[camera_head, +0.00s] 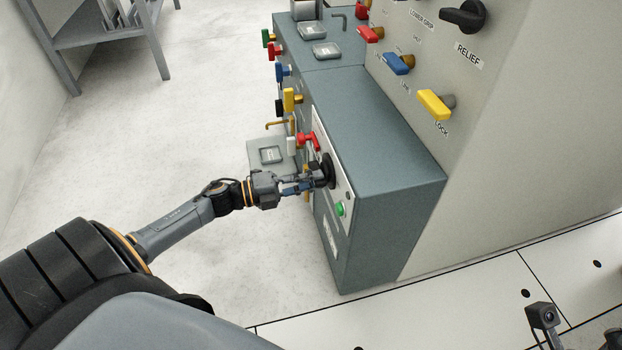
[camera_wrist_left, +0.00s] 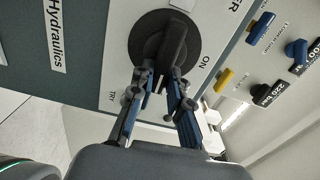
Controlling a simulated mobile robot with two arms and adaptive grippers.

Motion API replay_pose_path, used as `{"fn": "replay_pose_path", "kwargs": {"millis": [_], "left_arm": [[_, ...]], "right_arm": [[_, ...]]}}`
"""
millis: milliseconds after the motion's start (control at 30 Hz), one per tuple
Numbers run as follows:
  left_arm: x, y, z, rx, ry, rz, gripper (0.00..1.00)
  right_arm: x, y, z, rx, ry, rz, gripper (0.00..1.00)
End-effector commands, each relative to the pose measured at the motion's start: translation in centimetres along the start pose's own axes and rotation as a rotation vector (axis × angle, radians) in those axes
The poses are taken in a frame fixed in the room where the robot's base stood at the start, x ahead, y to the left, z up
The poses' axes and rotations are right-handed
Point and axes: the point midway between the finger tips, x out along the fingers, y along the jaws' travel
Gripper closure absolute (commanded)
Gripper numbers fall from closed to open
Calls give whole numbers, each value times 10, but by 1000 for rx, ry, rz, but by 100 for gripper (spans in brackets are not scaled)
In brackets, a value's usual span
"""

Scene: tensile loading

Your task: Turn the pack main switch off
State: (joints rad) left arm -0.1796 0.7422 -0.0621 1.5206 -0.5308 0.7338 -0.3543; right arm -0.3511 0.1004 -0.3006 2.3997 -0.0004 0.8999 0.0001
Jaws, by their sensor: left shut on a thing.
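The pack main switch is a black rotary knob on a round black base (camera_head: 331,171), on the light front panel of the grey-green cabinet (camera_head: 385,140). In the left wrist view the switch (camera_wrist_left: 174,46) fills the upper middle, with "ON" lettering to its right and "TRY" at its lower left. My left gripper (camera_head: 316,180) is at the switch, its fingers on either side of the knob's handle and shut on it; the fingers also show in the left wrist view (camera_wrist_left: 163,82). Part of my right arm (camera_head: 545,318) shows at the bottom right; its fingers are not visible.
A red handle (camera_head: 308,139) sits just above the switch, and a green button (camera_head: 340,209) below it. A tall panel with coloured levers, including a yellow one (camera_head: 435,104), rises to the right. The floor left of the cabinet is open.

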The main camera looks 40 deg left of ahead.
Motion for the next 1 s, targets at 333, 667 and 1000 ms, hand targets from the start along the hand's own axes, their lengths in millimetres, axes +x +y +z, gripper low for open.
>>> {"fn": "replay_pose_path", "kwargs": {"millis": [333, 667, 1000], "left_arm": [[0, 3, -1, 53, 3, 3, 100], [0, 3, -1, 55, 3, 4, 100], [0, 2, 0, 54, 1, 2, 60]], "right_arm": [[0, 0, 0, 0, 0, 0, 60], [0, 0, 0, 0, 1, 0, 60], [0, 0, 0, -1, 1, 0, 60]]}}
